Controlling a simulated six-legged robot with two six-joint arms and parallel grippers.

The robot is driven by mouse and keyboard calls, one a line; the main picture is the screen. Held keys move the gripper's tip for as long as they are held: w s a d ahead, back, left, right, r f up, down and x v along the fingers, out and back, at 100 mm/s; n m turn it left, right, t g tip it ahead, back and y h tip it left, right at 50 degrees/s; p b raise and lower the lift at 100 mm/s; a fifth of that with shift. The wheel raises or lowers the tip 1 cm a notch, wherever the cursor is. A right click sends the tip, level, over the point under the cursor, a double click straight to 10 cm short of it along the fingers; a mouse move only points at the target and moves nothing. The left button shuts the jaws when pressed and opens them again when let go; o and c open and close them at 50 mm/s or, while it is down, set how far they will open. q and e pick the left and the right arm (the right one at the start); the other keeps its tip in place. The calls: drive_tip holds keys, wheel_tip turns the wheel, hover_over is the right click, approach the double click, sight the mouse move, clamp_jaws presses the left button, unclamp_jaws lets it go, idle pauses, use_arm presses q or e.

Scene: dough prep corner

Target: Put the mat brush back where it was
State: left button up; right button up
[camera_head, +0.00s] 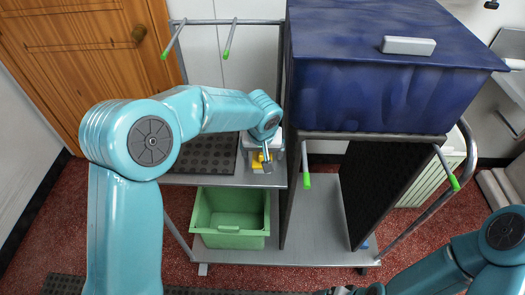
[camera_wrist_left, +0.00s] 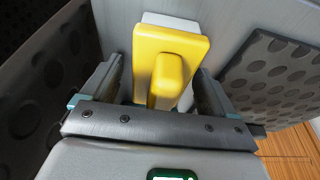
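The mat brush (camera_wrist_left: 177,45) has a yellow back with a raised yellow grip and a white edge behind it. It also shows in the head view as a small yellow patch (camera_head: 257,163) on the cart's shelf, mostly hidden by my left gripper (camera_head: 266,158). In the left wrist view the fingers of my left gripper (camera_wrist_left: 160,90) stand apart on either side of the brush, with gaps beside its raised grip. My right gripper (camera_head: 345,291) is only partly visible at the bottom edge; its fingers are not clear.
A dark dimpled mat (camera_head: 205,155) lies on the shelf left of the brush. A green bin (camera_head: 230,240) stands on the lower shelf. A blue-covered box (camera_head: 385,95) is on the cart's right side, above a dark upright panel (camera_head: 375,185). Green-tipped pegs (camera_head: 306,180) stick out.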

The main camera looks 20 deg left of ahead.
use_arm(q)
drive_tip(key=shift+r, duration=0.1)
drive_tip(key=shift+r+p, duration=0.2)
drive_tip(key=shift+p, duration=0.1)
drive_tip(key=shift+r, duration=0.4)
drive_tip(key=b+v, duration=0.1)
drive_tip(key=v, duration=1)
drive_tip(key=shift+s, duration=0.25)
drive_tip(key=shift+w, duration=0.1)
